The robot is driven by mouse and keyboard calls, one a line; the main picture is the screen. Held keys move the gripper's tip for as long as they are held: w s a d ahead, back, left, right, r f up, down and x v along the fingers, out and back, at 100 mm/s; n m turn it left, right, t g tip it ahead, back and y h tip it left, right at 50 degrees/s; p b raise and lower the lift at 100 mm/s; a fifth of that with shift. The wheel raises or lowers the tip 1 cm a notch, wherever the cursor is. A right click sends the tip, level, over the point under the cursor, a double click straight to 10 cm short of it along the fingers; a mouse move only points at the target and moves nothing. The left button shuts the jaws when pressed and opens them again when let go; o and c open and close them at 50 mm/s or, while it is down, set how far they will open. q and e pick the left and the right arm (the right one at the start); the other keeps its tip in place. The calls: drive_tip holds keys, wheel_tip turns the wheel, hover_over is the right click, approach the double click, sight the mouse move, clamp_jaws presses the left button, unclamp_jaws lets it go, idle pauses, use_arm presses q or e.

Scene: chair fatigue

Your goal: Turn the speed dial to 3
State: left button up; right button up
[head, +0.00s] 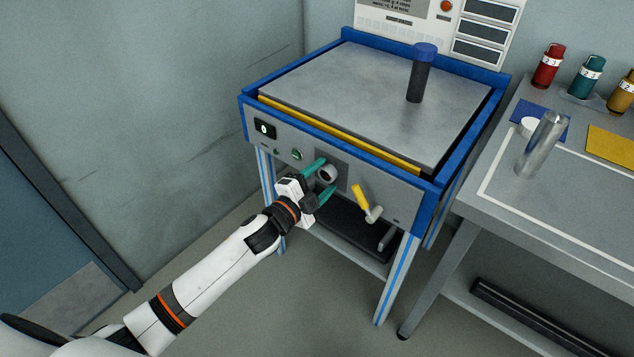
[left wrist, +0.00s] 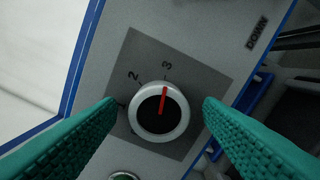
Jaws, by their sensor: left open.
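The speed dial (left wrist: 158,111) is a white-rimmed round knob with a black face and a red pointer, on a dark grey plate (left wrist: 205,78) marked 1, 2 and 3. In the left wrist view the red pointer points up at or very near the 3 mark. The dial (head: 327,174) also shows in the head view on the front panel of the blue-framed machine. My left gripper (head: 321,178) is open, with its green fingers on either side of the dial. In the left wrist view there are gaps between the fingers (left wrist: 160,115) and the dial's rim. My right gripper is not seen.
A yellow-handled lever (head: 362,198) is right of the dial. A small display (head: 265,128) and a green button (head: 297,154) are to its left. A dark cylinder with a blue top (head: 420,73) stands on the machine's plate. A side table (head: 590,205) stands at right.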

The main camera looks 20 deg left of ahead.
use_arm(q)
drive_tip(key=v, duration=1.2)
drive_tip(key=shift+p, duration=0.4)
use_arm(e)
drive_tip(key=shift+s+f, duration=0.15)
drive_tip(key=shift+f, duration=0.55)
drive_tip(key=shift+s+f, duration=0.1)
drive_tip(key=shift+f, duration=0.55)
